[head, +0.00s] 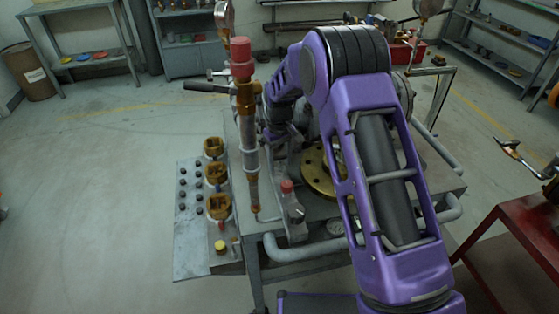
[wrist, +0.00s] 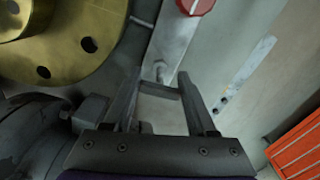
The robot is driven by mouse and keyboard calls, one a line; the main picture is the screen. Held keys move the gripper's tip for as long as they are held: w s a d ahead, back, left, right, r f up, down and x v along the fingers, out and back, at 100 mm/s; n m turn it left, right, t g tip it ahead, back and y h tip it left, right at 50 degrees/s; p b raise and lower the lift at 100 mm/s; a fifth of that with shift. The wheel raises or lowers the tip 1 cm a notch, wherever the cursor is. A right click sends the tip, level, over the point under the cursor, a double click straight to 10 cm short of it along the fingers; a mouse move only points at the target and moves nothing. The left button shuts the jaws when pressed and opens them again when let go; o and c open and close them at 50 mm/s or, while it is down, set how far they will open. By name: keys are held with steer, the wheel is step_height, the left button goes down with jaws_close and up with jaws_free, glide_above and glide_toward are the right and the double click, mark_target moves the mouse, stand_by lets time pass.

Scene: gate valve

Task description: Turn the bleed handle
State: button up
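A grey bar with a red round cap (wrist: 194,6) runs down the top middle of the wrist view. The red cap also shows in the head view (head: 287,187), low beside the brass flange. A black lever (head: 207,88) sticks out left from the upright pipe with a red top. I cannot tell for sure which of these is the bleed handle. My gripper (wrist: 160,88) has its two fingers apart. A short grey piece lies between the fingertips, and I cannot tell whether they touch it. In the head view my gripper is mostly hidden among my arm and the pipework.
The brass flange (wrist: 65,35) is close on the left of the wrist view. A side panel (head: 205,255) carries brass fittings and dark knobs. Grey tube rails (head: 310,250) edge the stand. A red table (head: 510,235) stands at right. Floor at left is clear.

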mark_target(280, 156)
steer(key=c, duration=0.8)
steer(key=shift+m, duration=0.6)
steer(key=o, duration=1.3)
steer(key=shift+o, duration=0.2)
step_height(280, 156, up, 18)
steer(key=shift+f, duration=0.2)
